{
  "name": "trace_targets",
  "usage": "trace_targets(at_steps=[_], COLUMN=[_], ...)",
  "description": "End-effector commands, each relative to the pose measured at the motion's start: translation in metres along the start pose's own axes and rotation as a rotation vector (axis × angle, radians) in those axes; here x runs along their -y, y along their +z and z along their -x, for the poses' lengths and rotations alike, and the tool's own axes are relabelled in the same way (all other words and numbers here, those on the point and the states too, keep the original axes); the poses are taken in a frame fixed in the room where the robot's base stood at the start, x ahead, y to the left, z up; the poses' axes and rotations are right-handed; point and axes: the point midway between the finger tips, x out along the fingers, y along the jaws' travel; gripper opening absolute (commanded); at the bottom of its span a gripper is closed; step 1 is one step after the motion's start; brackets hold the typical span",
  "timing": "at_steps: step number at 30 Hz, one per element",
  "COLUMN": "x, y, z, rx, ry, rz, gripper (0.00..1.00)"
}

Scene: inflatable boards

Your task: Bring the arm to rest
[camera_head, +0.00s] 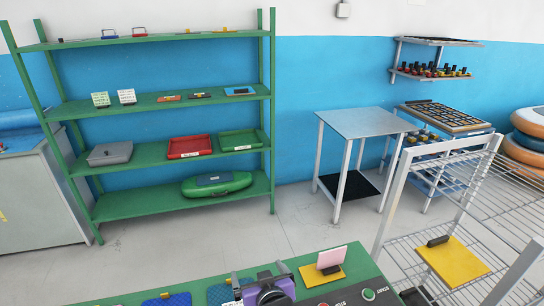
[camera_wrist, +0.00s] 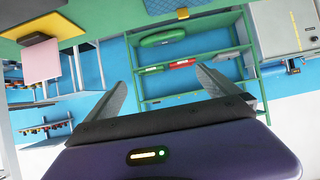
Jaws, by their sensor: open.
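My gripper (camera_head: 259,272) shows at the bottom middle of the head view, purple and dark, over the green workbench (camera_head: 205,282). In the wrist view, which looks upside down, its two grey fingers stand wide apart and my gripper (camera_wrist: 160,76) is open. Nothing is between the fingers; only the shelf and blue wall show beyond them. The rest of my arm is mostly out of view.
A pink card (camera_head: 332,257) stands on a yellow pad (camera_head: 322,275) right of my gripper. Blue mats (camera_head: 168,299) lie to its left. A green shelf rack (camera_head: 160,107) stands behind, a wire rack (camera_head: 465,215) at right. Floor between is clear.

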Motion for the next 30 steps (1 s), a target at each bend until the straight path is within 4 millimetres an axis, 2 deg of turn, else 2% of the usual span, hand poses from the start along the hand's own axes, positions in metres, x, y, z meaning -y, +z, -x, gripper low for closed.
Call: trace_targets(at_steps=[3,6,13,17,20,24,30], x=[0.003,0.001,-0.017,-0.034,-0.049,-0.067,-0.084], y=[-0.021,-0.029,-0.021,-0.004,0.016,0.046,0.085], z=[0.009,0.023,0.058,0.087,0.118,0.167,0.239], rx=[-0.082,-0.158,-0.28,-0.343,-0.391,-0.443,-0.483], ry=[-0.012,-0.019,-0.014,-0.006,0.005,0.022,0.05], rz=[0.007,0.022,0.054,0.072,0.087,0.1,0.094], gripper=[1.0,1.0,1.0,1.0,1.0,1.0,1.0])
